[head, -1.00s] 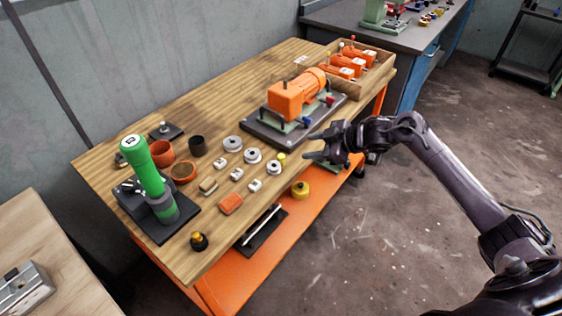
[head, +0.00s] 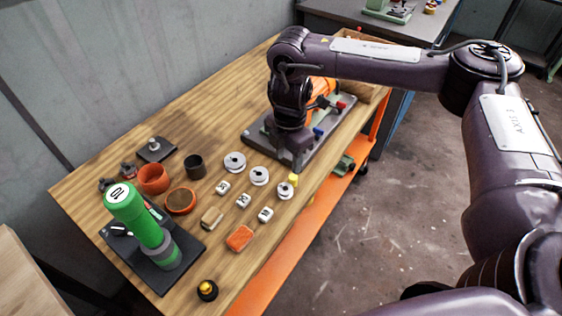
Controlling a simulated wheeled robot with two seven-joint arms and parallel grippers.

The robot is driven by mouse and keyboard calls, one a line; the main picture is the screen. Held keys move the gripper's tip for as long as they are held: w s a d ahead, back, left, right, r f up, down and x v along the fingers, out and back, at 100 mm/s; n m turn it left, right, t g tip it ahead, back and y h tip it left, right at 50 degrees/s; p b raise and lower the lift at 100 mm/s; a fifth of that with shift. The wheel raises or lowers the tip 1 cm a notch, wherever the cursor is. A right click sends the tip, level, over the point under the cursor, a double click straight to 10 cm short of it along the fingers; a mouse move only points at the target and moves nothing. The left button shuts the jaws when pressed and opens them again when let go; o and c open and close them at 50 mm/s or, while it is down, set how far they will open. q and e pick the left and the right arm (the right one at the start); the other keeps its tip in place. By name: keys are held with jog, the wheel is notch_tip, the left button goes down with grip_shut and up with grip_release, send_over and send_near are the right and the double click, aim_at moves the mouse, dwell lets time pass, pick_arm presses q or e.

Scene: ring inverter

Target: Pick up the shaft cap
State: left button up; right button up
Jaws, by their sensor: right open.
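A small yellow piece (head: 293,179), which looks like the shaft cap, sits on the wooden workbench (head: 100,195) near its front edge, beside a silver ring-like part (head: 285,191). My right gripper (head: 297,166) points down just above and behind the yellow piece. It is open, and I see nothing held in it. Its fingers are small and dark, so I cannot tell whether they touch the piece. My left gripper is not in view.
The orange motor (head: 322,95) on its dark baseplate (head: 256,140) stands behind my gripper, partly hidden by my arm.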

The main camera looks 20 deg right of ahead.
aim_at(292, 178)
jog(key=shift+s+d+f, duration=0.1)
jog(key=shift+s+d, duration=0.1)
jog(key=shift+s, duration=0.1)
jog(key=shift+s+f+b, duration=0.25)
jog(key=shift+f+b, duration=0.25)
jog(key=shift+f, duration=0.4)
jog(key=f, duration=0.3)
jog(key=shift+w+d+f+b, duration=0.1)
jog(key=shift+d+f+b, duration=0.15)
jog(key=shift+f+b, duration=0.1)
jog(key=shift+f, duration=0.65)
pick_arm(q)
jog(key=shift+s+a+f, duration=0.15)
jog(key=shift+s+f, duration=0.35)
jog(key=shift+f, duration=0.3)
pick_arm(e)
jog(key=shift+c, duration=0.3)
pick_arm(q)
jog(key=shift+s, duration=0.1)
pick_arm(e)
grip_shut()
